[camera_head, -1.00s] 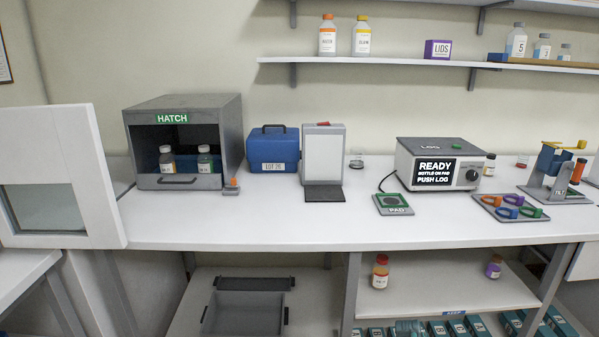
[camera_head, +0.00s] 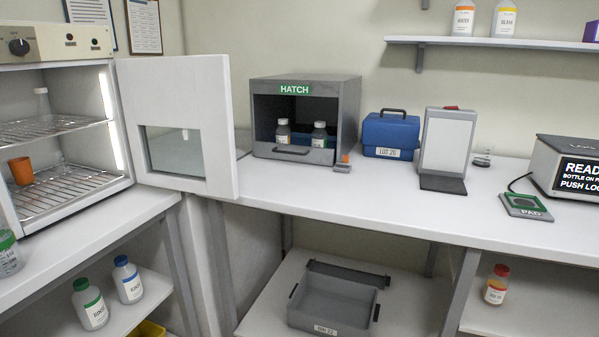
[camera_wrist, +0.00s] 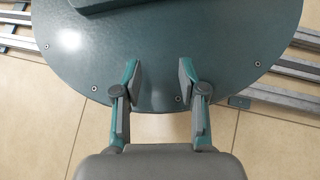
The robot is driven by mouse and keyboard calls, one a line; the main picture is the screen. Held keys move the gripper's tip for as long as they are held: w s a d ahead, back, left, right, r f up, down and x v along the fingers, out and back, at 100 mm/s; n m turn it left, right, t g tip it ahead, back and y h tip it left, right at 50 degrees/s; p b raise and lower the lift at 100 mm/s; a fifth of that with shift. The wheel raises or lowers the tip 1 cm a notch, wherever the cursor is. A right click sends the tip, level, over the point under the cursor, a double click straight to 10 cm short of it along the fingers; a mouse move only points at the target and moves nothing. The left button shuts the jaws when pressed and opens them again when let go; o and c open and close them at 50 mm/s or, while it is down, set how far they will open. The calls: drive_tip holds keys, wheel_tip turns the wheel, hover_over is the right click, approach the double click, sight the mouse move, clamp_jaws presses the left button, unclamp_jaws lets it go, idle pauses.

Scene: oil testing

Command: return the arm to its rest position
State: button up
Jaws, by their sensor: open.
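My gripper (camera_wrist: 158,82) shows only in the wrist view. Its two fingers are apart with nothing between them. It points down over my own round teal base, with tiled floor and rails around it. My arm and gripper do not show in the head view.
In the head view, an open white door (camera_head: 188,125) stands out from a lit cabinet with wire racks (camera_head: 65,185) at left. A grey hatch box (camera_head: 305,88) holding two bottles, a blue case (camera_head: 390,135) and a white panel stand (camera_head: 445,143) are on the counter. A grey bin (camera_head: 335,300) sits below.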

wheel_tip(320, 180, up, 16)
drive_tip(key=w+a+n+t+p, duration=0.1)
drive_tip(key=w+t+p, duration=0.2)
drive_tip(key=p, duration=1.8)
drive_tip(key=shift+a+f+t+h, duration=0.15)
drive_tip(key=shift+f+t+h, duration=0.05)
drive_tip(key=shift+t+h, duration=0.1)
